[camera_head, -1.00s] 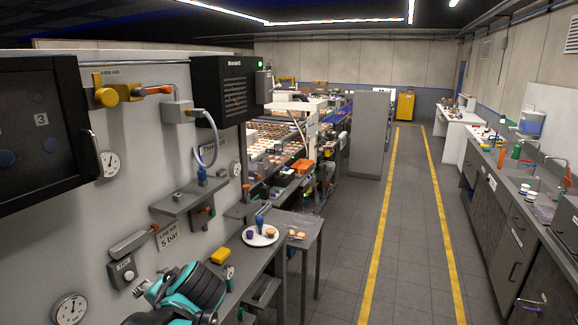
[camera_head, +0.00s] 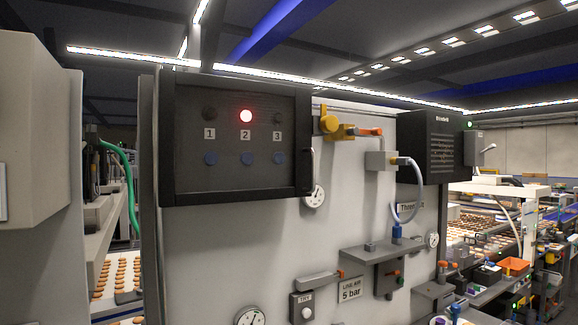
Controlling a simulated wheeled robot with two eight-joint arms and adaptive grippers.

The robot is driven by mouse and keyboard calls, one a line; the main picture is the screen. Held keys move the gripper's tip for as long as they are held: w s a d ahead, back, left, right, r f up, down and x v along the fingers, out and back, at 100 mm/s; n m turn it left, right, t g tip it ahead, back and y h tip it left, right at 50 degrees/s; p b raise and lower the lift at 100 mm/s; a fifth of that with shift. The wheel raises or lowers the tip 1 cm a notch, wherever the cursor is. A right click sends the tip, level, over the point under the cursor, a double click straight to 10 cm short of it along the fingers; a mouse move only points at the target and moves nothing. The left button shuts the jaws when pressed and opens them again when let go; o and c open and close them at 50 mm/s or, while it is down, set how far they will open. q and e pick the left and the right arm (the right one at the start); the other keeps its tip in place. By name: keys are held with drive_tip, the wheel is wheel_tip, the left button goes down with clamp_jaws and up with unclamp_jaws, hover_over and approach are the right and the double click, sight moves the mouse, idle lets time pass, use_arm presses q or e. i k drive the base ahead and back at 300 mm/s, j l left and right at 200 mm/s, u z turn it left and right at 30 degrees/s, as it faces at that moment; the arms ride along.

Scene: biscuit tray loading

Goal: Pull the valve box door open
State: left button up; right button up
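The valve box (camera_head: 185,185) is a black box with a dark window, mounted on the grey wall panel at upper centre-left. Its door looks shut. A dark upright handle (camera_head: 312,166) is at the door's right edge. Neither of my grippers is in view.
Right of the box are a yellow valve with an orange lever (camera_head: 366,132), a gauge (camera_head: 314,196), a black vented cabinet (camera_head: 428,148) and a pale hose (camera_head: 418,190). A shelf (camera_head: 375,252) juts out below. Biscuit lines lie at both sides.

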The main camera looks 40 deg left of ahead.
sight(305, 155)
drive_tip(key=u, duration=1.55)
